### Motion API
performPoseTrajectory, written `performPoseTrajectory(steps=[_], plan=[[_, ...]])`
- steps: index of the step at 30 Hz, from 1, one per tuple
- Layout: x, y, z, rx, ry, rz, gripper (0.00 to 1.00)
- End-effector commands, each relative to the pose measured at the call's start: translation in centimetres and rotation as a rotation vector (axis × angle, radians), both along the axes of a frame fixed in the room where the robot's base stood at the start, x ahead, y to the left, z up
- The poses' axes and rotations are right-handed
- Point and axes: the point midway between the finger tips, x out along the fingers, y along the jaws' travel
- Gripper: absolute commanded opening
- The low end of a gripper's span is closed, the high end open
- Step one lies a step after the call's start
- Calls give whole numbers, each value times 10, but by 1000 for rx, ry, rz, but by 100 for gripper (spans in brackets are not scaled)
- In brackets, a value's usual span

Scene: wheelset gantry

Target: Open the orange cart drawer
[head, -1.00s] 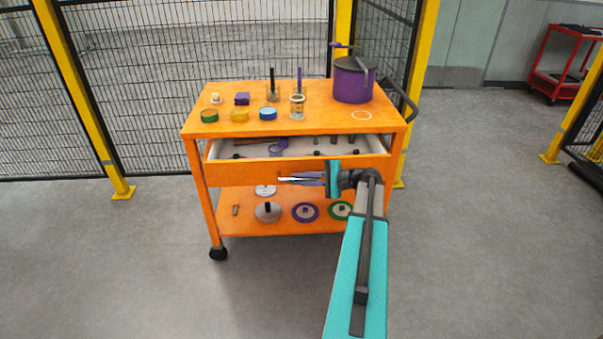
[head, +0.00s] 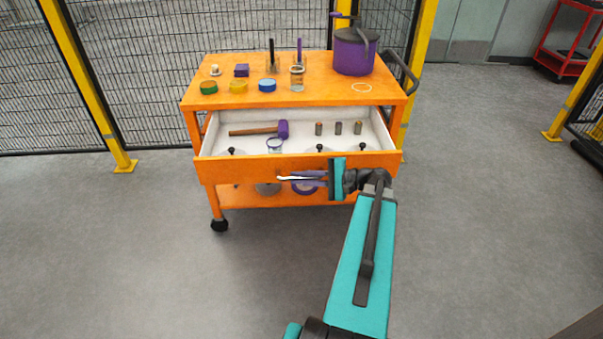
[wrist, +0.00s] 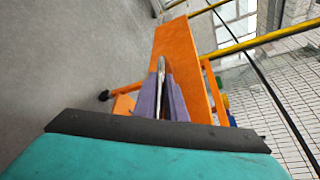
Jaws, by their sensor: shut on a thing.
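The orange cart (head: 230,110) stands in front of me. Its drawer (head: 225,169) is pulled well out toward me, with the white inside showing. My gripper (head: 303,178) is at the middle of the drawer's front, with its purple fingers shut on the light metal handle (head: 290,178). In the wrist view, the purple fingers (wrist: 163,98) close around the handle (wrist: 162,68), beside the orange drawer front (wrist: 178,55). The drawer holds a mallet with a purple head (head: 283,129), a small glass-like jar (head: 275,145), several dark knobs and small cylinders (head: 338,128).
On the cart top stand a purple pot (head: 354,55), a glass jar (head: 297,80) and several small colored containers. The lower shelf (head: 240,199) holds discs. Mesh fencing with yellow posts (head: 85,85) is behind. A red cart (head: 565,50) is far right. The floor in front is clear.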

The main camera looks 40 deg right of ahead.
Motion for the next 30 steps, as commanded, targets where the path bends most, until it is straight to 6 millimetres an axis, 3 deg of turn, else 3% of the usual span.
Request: performPoseTrajectory(steps=[14,15,18,30], plan=[[-3,4,0,0,0,2,0],[-3,3,0,0,0,2,16],[-3,3,0,0,-1,1,30],[-4,2,0,0,0,-1,30]])
